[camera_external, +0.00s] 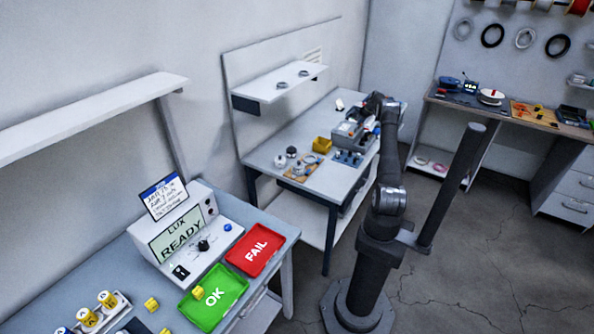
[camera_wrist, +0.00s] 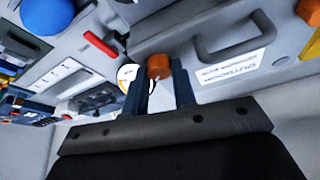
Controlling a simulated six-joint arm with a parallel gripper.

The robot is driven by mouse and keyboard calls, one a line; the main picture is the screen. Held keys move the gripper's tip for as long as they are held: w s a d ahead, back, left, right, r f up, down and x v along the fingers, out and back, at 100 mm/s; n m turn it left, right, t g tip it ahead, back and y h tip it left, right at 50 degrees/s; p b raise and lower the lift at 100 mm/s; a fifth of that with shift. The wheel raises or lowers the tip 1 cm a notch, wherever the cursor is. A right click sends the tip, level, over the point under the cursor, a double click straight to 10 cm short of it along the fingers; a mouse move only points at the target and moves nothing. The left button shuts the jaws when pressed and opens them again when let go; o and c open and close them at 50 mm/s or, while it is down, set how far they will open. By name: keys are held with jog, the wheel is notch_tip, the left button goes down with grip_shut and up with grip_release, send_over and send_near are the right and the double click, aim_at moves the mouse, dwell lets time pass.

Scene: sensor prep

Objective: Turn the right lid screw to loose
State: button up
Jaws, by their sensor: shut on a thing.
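In the wrist view, an orange-brown screw head (camera_wrist: 158,66) sits at the edge of a grey box lid (camera_wrist: 195,25) with a handle and a white label. My gripper (camera_wrist: 160,75) has its two dark fingers on either side of this screw and is shut on it. A second orange-brown screw (camera_wrist: 310,11) shows at the top right corner, apart from my gripper. In the external view, the grey box (camera_external: 347,132) stands on the far bench, with my arm's end over it. The fingertips and the screws cannot be made out there.
In the wrist view, a red lever (camera_wrist: 100,46) and a blue dome (camera_wrist: 46,14) lie left of the screw.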

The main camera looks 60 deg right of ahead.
jog(key=n, duration=0.2)
jog(key=n+y, duration=0.1)
jog(key=shift+d+n+y, duration=0.2)
jog(key=shift+n+y, duration=0.1)
jog(key=shift+n, duration=0.1)
jog(key=shift+n+y, duration=0.6)
jog(key=shift+n, duration=1.3)
jog(key=o, duration=1)
jog(key=shift+m, duration=0.4)
